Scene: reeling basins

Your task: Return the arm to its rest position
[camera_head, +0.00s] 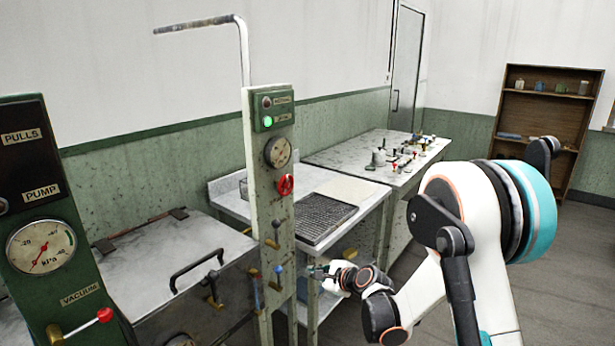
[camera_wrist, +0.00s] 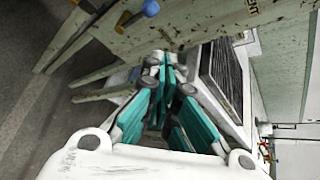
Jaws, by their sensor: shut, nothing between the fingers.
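My arm, white with teal and black parts, reaches in from the right of the head view. My gripper (camera_head: 318,272) is low beside the green post (camera_head: 284,215), at the level of its lower levers. In the wrist view my gripper (camera_wrist: 163,62) shows its teal and black fingers drawn together, with nothing held. The post's edge runs across the top of the wrist view, close to the fingertips. I cannot tell whether the fingertips touch the post or a lever.
The post carries a red knob (camera_head: 286,185) and a gauge (camera_head: 278,152). Behind it stands a bench with a dark grate (camera_head: 322,218). A lidded basin (camera_head: 165,262) and a vacuum panel (camera_head: 40,200) are left. A shelf (camera_head: 545,120) stands far right; floor between is clear.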

